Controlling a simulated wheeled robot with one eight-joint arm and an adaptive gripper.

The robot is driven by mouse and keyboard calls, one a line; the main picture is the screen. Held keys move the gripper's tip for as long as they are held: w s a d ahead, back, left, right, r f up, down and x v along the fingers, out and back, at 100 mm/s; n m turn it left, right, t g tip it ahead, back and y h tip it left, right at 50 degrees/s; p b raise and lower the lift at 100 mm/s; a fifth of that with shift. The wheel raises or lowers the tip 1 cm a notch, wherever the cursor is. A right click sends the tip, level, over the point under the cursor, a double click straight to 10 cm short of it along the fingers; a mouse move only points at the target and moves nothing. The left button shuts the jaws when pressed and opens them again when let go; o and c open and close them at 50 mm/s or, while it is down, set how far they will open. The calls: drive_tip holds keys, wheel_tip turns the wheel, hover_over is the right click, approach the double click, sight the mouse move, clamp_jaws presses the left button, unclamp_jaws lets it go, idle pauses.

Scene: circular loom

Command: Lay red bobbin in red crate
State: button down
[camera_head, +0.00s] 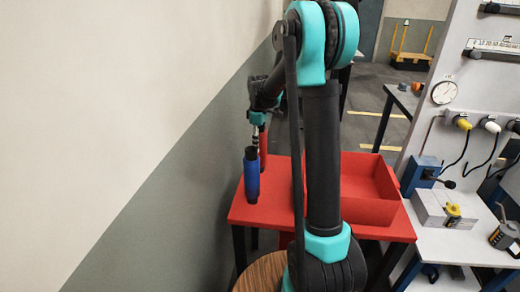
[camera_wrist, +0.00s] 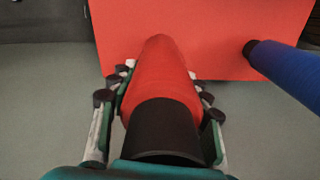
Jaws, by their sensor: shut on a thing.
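My gripper (camera_wrist: 160,92) is shut on the red bobbin (camera_wrist: 166,72), with its fingers on both sides of the bobbin's body. The bobbin's dark end (camera_wrist: 163,128) faces the wrist camera. In the head view the red bobbin (camera_head: 263,148) hangs below my gripper, partly behind the blue bobbin. The red crate (camera_head: 372,212) is on the right of the red table (camera_head: 272,211), open at the top, with its left part hidden behind my arm. My gripper is to the left of the crate. The crate is not in the wrist view.
A blue bobbin (camera_head: 251,180) with a dark top stands upright at the table's left; the wrist view also shows it (camera_wrist: 290,68), close to the held bobbin. A wall rises left of the table. A workbench (camera_head: 455,244) with tools stands right of the crate.

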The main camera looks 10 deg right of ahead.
drive_tip(key=shift+r, duration=0.65)
wheel_tip(320, 180, up, 18)
idle(1.3)
drive_tip(key=shift+r, duration=0.1)
